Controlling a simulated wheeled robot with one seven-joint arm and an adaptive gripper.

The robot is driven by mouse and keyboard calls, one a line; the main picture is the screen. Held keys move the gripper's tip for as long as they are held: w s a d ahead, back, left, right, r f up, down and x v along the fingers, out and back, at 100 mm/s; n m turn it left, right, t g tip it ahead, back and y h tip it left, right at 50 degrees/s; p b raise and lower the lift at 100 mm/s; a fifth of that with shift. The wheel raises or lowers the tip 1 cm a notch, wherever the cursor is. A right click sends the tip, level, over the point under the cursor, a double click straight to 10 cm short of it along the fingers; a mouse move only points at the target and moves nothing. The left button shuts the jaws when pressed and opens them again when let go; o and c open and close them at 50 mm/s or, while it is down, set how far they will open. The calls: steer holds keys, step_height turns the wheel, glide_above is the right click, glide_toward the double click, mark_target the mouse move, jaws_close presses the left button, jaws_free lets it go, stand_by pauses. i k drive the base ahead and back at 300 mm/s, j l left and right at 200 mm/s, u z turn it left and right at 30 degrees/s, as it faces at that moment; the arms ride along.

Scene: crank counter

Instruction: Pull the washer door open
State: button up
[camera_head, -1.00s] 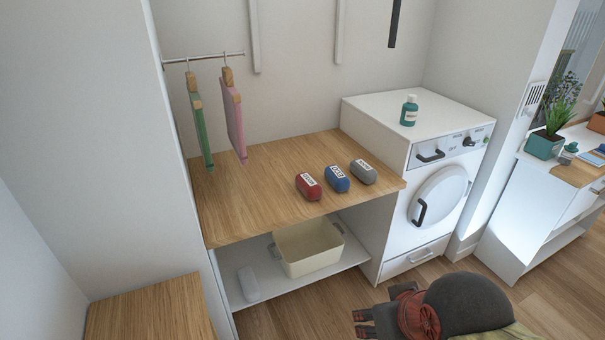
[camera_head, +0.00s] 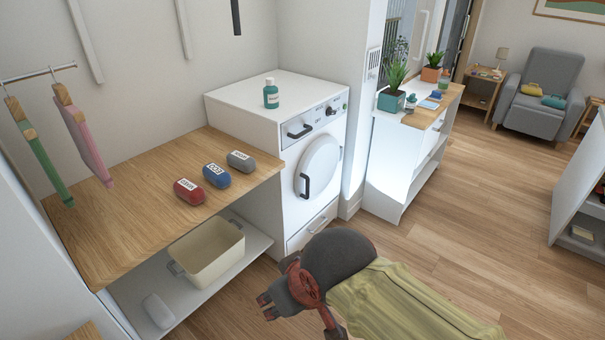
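The white washer (camera_head: 245,116) stands against the back wall, right of the wooden counter. Its round door (camera_head: 322,163) is shut and faces right toward the open floor. A dark upright handle (camera_head: 303,185) sits on the door's left side. My gripper (camera_head: 267,306) is at the lower middle of the picture, in front of the counter and well apart from the door. Its fingertips point left, away from the washer. The fingers are small and partly hidden, and I cannot tell how far apart they are.
A teal bottle (camera_head: 271,93) stands on the washer. The wooden counter (camera_head: 120,215) holds red, blue and grey packs. A cream bin (camera_head: 208,255) sits on the shelf below. A white cabinet (camera_head: 392,165) with plants stands to the right. Wooden floor (camera_head: 470,215) is clear there.

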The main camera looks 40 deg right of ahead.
mark_target(316, 168)
steer(key=i+l+u, duration=0.1)
steer(key=l, duration=0.65)
steer(key=i+l+u, duration=0.1)
steer(key=i+l, duration=0.15)
steer(key=l, duration=0.55)
steer(key=i+l+u, duration=0.1)
steer(key=l, duration=0.7)
steer(key=i+l+u, duration=0.1)
steer(key=l, duration=0.7)
steer(key=i+l+u, duration=0.1)
steer(key=l, duration=0.7)
